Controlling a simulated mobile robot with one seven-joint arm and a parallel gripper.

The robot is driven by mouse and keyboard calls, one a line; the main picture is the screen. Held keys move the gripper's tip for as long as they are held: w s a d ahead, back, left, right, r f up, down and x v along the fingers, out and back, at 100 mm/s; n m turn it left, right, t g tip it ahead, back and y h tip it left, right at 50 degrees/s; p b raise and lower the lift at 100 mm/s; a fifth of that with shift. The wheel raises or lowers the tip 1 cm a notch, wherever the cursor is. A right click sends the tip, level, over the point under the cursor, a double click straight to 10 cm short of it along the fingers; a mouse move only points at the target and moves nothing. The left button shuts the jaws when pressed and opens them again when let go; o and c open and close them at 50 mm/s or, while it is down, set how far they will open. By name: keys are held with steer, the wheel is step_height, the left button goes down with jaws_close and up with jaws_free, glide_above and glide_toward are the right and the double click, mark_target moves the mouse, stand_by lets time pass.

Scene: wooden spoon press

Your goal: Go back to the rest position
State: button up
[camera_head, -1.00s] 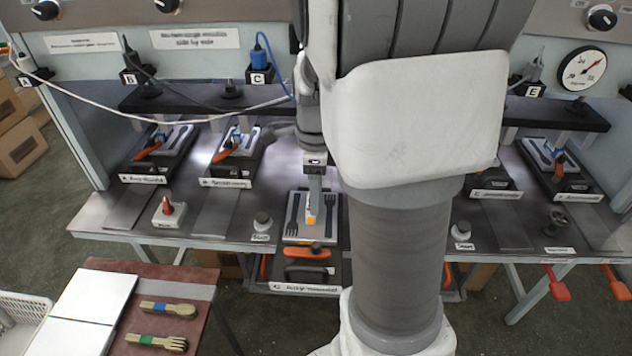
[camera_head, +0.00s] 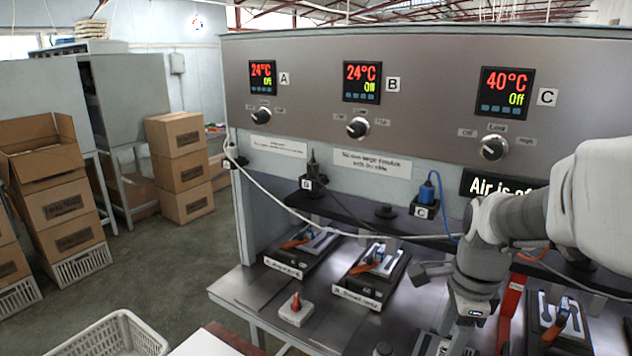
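My arm comes in from the right edge of the head view and bends down over the right side of the bench (camera_head: 246,285). My gripper (camera_head: 452,342) is at its lower end, near the bottom edge of the picture. Its fingertips are too small and partly cut off, so I cannot tell whether it is open, shut or holding something. To its right, a mold with an orange-and-blue clamp handle (camera_head: 558,322) sits beside a red upright lever (camera_head: 512,300).
Two molds with orange handles, left (camera_head: 303,245) and middle (camera_head: 372,268), lie under the black shelf. A white cable and a blue cable hang near the sockets. A red-knobbed box (camera_head: 296,311) stands in front. A white basket (camera_head: 112,340) and stacked cartons (camera_head: 178,160) are left.

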steer(key=s+a+r+n+t, duration=0.2)
steer(key=s+a+r+n, duration=0.2)
steer(key=n, duration=0.6)
steer(key=s+a+r+n+t, duration=0.2)
steer(key=s+a+r+n, duration=0.2)
steer(key=n, duration=0.6)
steer(key=shift+s+a+n+t, duration=0.3)
steer(key=shift+s+a, duration=0.3)
steer(key=shift+s, duration=0.7)
